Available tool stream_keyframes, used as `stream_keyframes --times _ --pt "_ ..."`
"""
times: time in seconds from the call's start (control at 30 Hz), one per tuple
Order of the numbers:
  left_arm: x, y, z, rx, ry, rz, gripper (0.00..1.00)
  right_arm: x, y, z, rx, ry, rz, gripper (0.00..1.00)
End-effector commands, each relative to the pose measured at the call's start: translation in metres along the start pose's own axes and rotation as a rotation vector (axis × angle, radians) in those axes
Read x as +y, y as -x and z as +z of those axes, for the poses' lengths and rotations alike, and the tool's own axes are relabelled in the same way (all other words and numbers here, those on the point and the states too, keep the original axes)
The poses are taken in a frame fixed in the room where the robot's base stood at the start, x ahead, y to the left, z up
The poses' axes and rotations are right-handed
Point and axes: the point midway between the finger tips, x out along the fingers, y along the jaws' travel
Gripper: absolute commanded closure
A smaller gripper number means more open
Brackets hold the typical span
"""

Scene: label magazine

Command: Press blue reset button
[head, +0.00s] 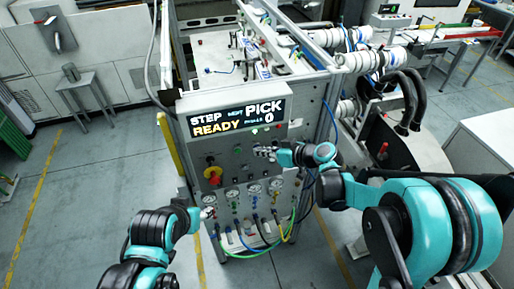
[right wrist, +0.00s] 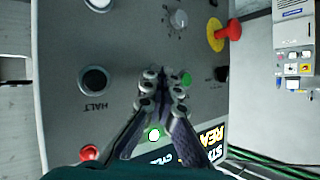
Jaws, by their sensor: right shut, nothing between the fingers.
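The grey control panel (head: 232,160) stands in the middle of the head view, with the lit display (head: 238,118) above its controls. My right gripper (head: 263,152) is at the right part of this panel. In the right wrist view its fingers (right wrist: 163,78) are shut and empty, in front of the panel face; I cannot tell whether they touch it. No blue reset button is recognisable in either view; the fingers hide part of the panel. A black button marked HALT (right wrist: 94,80) and a green button (right wrist: 186,79) show beside the fingers. My left gripper (head: 208,212) is low at the left, its jaws too small to read.
A red knob on a yellow ring (head: 213,175) sits left on the panel. Gauges (head: 232,195) and coloured hoses (head: 262,240) are below. A red button (right wrist: 89,153) and a lit green button (right wrist: 154,135) are near the fingers. Open floor lies left.

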Motion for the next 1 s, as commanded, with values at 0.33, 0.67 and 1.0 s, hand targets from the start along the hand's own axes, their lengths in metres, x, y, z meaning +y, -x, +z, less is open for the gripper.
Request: stream_keyframes --times 0.33,0.67,1.0 --pt "0.000 -0.001 0.001 0.000 0.000 0.000 0.50 -0.004 0.005 0.004 0.001 0.000 0.000 1.00" --pt "0.000 -0.002 0.002 0.000 0.000 0.000 0.50 -0.009 0.011 0.008 0.000 0.000 0.000 1.00" --pt "0.000 -0.003 0.002 0.000 0.000 0.000 0.50 -0.015 0.021 0.015 0.001 -0.001 0.001 1.00"
